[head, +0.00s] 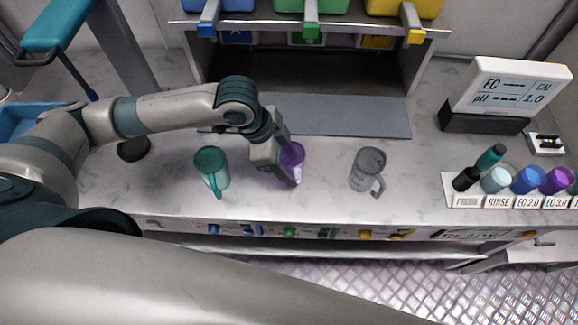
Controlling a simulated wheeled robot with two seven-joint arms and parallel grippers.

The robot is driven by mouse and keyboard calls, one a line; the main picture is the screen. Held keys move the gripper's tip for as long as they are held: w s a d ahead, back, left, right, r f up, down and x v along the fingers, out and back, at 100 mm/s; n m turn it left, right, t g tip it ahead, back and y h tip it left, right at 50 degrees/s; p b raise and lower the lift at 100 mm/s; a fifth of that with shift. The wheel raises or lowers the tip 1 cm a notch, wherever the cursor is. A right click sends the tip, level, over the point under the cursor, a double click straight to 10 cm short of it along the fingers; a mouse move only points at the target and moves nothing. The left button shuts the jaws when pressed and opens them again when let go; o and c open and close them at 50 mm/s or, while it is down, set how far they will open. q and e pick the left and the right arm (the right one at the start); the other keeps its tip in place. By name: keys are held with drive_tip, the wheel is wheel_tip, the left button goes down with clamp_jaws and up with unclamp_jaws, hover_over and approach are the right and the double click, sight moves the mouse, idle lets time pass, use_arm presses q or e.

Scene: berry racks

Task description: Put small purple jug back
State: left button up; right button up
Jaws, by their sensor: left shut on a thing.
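The small purple jug (293,158) is on or just above the grey marbled counter, between a teal jug and a grey jug. My left gripper (287,178) reaches over from the left and is shut on the purple jug; its fingers hide the jug's left side. I cannot tell whether the jug's base touches the counter. The teal jug (212,166) stands to the left and the grey jug (367,169) to the right, both apart from the gripper. My right gripper is not in view.
A grey mat (345,115) lies behind the jugs, under a rack with blue, green and yellow containers (322,8). A meter (512,88) and a labelled holder with bottles and cups (497,202) stand at the right. The counter's front edge is close to the jugs.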

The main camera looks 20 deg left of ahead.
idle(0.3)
use_arm(q)
drive_tip(key=o, duration=1.1)
drive_tip(key=shift+f, duration=0.1)
drive_tip(key=shift+r, duration=0.2)
drive_tip(key=b+v, duration=0.2)
drive_tip(key=v, duration=1)
drive_tip(key=shift+f, duration=0.1)
